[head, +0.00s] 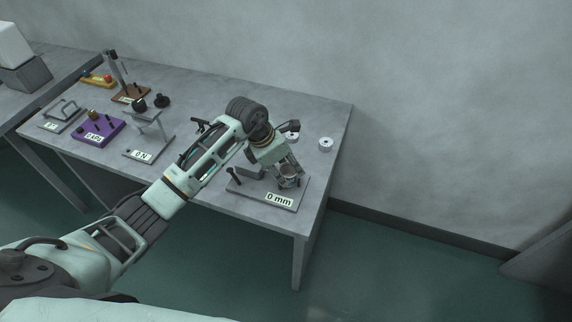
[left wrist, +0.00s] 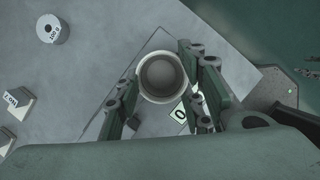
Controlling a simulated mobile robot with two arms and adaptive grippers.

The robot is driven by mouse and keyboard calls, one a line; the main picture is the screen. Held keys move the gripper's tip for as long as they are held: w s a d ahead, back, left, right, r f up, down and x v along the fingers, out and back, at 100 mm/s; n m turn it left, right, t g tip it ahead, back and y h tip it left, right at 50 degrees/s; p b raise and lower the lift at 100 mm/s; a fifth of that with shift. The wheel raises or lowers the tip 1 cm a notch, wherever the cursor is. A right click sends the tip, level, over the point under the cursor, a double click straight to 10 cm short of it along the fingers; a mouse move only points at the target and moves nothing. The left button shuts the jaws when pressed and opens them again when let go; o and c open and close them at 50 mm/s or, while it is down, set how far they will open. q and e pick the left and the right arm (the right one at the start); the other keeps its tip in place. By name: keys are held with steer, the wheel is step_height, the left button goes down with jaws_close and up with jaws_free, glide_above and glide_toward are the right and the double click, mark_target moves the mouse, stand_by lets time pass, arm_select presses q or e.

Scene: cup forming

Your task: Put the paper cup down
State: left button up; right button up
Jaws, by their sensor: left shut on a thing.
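The paper cup (left wrist: 161,78) is pale with a round rim, seen from above in the left wrist view. It sits between the two fingers of my left gripper (left wrist: 160,95), which is shut on it. In the head view my left gripper (head: 287,176) is low over the grey plate labelled "0 mm" (head: 252,190), at the table's right end. The cup (head: 288,172) is partly covered by the fingers there. I cannot tell whether its base touches the plate. My right gripper is not in view.
A white weight (head: 326,144) stands right of the arm; one labelled 100 g (left wrist: 54,29) shows in the wrist view. A purple device (head: 98,131), a "0 N" stand (head: 150,143) and other instruments stand left on the grey table (head: 222,92). The table's right edge is close.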

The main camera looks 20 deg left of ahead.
arm_select(q)
steer(key=shift+f, duration=0.2)
steer(key=shift+f, duration=0.1)
steer(key=o, duration=0.9)
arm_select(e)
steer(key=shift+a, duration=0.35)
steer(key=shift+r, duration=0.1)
arm_select(q)
steer(key=b+v, duration=0.2)
steer(key=v, duration=1)
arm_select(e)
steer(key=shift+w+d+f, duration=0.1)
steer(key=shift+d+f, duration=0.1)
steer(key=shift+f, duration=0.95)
